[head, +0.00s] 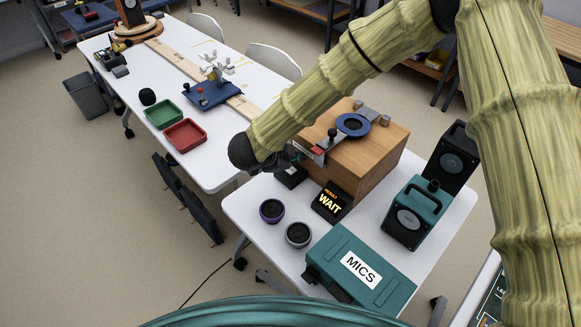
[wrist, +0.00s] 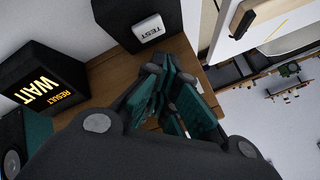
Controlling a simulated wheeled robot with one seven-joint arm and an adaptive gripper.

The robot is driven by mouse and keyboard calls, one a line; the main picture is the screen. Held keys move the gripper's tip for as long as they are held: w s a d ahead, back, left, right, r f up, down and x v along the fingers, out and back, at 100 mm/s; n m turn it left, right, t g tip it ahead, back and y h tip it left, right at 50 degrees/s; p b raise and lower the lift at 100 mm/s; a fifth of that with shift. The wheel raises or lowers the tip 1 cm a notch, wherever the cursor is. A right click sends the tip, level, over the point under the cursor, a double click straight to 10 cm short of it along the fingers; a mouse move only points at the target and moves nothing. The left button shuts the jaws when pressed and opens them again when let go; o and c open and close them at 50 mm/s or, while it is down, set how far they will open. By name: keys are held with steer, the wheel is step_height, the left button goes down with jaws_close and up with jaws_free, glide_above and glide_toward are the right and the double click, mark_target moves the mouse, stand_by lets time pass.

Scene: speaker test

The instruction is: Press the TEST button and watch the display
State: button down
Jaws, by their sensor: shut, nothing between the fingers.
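The TEST button (wrist: 148,28) is a white cap lettered TEST on a black box, near the top of the wrist view. In the head view a black box (head: 291,177) beneath my gripper is partly hidden, and its button cannot be made out. The display (head: 330,203) is a black block with glowing letters, RESULT above WAIT; it also shows at the left of the wrist view (wrist: 45,88). My gripper (wrist: 168,76) is shut and empty, its teal fingers apart from the button in the picture. In the head view my gripper (head: 288,157) is mostly hidden behind my arm.
A wooden box (head: 372,172) with a clamp and blue ring stands close beside my gripper. Two dark round cups (head: 298,235), a teal MICS case (head: 360,270) and a teal speaker (head: 415,212) share the white table. A longer table holds green and red trays (head: 185,135).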

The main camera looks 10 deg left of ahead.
mark_target(293, 171)
steer(key=shift+r+p, duration=1.5)
steer(key=shift+r, duration=0.55)
steer(key=shift+a+f, duration=0.1)
